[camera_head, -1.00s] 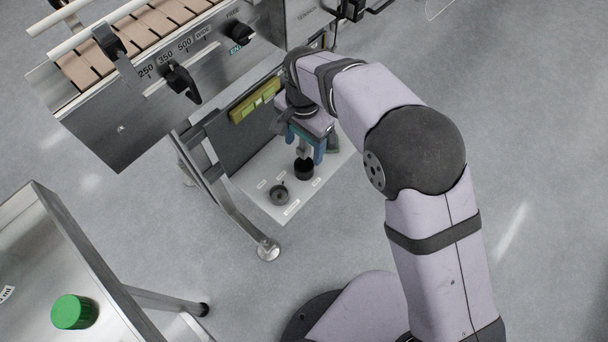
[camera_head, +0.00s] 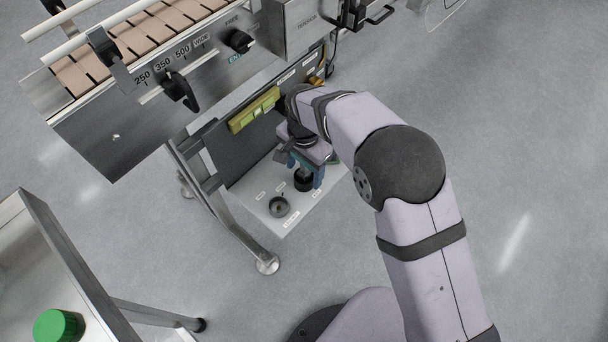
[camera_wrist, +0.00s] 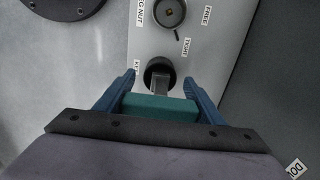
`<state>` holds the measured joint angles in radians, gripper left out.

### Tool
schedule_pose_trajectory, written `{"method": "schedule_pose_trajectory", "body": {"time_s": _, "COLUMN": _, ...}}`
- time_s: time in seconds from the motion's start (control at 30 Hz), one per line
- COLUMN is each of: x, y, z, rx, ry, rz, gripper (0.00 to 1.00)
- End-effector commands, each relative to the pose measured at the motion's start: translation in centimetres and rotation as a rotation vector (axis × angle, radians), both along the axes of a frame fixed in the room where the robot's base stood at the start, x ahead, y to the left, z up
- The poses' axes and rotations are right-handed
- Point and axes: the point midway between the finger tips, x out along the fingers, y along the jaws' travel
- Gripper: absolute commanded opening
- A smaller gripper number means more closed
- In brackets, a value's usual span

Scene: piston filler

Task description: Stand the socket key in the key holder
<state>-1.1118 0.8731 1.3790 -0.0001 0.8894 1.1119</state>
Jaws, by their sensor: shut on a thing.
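The socket key (camera_wrist: 158,106) shows in the wrist view as a teal crossbar with a grey square shank. My gripper (camera_wrist: 158,80) has its blue fingers shut on the crossbar, one at each end. The shank points down at the key holder (camera_wrist: 157,68), a black round cup on the white plate. The shank's lower end overlaps the cup's opening; how deep it sits cannot be told. In the head view my gripper (camera_head: 305,170) is low over the plate, right at the key holder (camera_head: 303,182), and the key is mostly hidden.
A round grey fitting (camera_head: 279,207) sits on the white plate (camera_head: 270,225) beside the holder, near FREE and TIGHT labels in the wrist view. The conveyor (camera_head: 150,90) overhangs at upper left. A yellow-green block (camera_head: 254,109) is on the dark panel behind. A green lid (camera_head: 58,326) is at lower left.

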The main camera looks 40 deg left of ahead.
Motion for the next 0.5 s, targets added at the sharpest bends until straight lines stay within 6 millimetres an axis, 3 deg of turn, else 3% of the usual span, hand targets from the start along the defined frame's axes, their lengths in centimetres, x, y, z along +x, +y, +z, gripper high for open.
{"method": "schedule_pose_trajectory", "body": {"time_s": 0.03, "x": 0.0, "y": -0.1, "z": -1.1, "rx": -0.003, "ry": 0.001, "rz": 0.000, "gripper": 0.40}}
{"method": "schedule_pose_trajectory", "body": {"time_s": 0.2, "x": 0.0, "y": 0.0, "z": -2.9, "rx": -0.001, "ry": 0.001, "rz": 0.000, "gripper": 0.40}}
{"method": "schedule_pose_trajectory", "body": {"time_s": 0.5, "x": 0.0, "y": 0.0, "z": -2.9, "rx": 0.001, "ry": 0.000, "rz": 0.000, "gripper": 0.40}}
